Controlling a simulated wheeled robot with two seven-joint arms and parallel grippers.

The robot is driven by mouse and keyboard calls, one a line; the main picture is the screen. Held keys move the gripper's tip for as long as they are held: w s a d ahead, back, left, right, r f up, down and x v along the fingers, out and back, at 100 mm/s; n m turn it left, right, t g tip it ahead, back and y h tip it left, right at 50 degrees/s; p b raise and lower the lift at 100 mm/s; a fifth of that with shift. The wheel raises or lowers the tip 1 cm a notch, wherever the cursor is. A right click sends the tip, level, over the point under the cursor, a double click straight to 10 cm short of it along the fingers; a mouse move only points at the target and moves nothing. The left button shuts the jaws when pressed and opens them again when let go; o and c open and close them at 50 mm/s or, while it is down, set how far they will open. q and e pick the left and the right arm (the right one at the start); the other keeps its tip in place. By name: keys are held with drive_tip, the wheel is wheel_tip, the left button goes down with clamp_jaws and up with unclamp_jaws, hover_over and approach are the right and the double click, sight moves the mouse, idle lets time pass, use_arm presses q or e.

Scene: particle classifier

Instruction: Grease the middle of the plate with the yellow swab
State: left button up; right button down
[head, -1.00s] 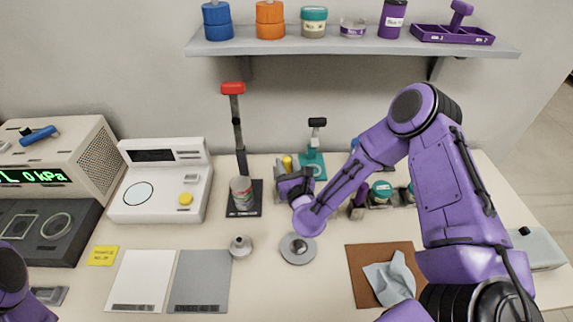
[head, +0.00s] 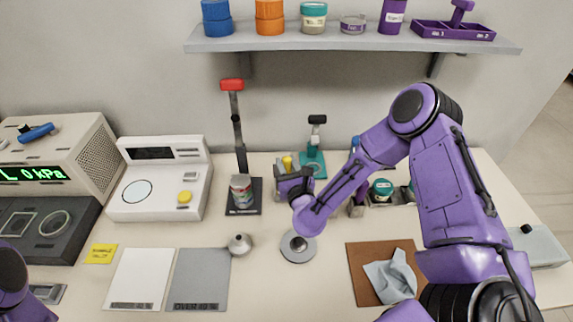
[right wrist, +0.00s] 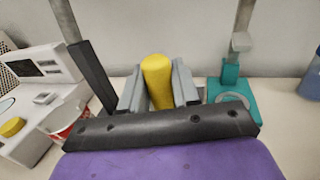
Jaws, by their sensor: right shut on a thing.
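My right gripper (head: 284,166) is near the back of the table. It is shut on the yellow swab (head: 288,163), of which only a small part shows in the head view. In the right wrist view the swab (right wrist: 157,82) is a thick, round-topped yellow piece, upright between the two grey fingers. Its lower end is hidden. A round grey plate (head: 289,255) with a darker middle lies on the table, in front of the gripper and apart from it.
A teal stand (head: 314,162) is just right of the gripper. A black stand (head: 246,205) with a can (head: 241,189) is to its left. A small grey knob-like piece (head: 240,243) sits left of the plate. A brown mat (head: 362,282) with a cloth (head: 392,276) lies at the right.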

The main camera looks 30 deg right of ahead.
drive_tip(key=shift+s+f, duration=0.1)
idle(1.3)
drive_tip(key=shift+r+p, duration=2.15)
drive_tip(key=shift+r, duration=1.45)
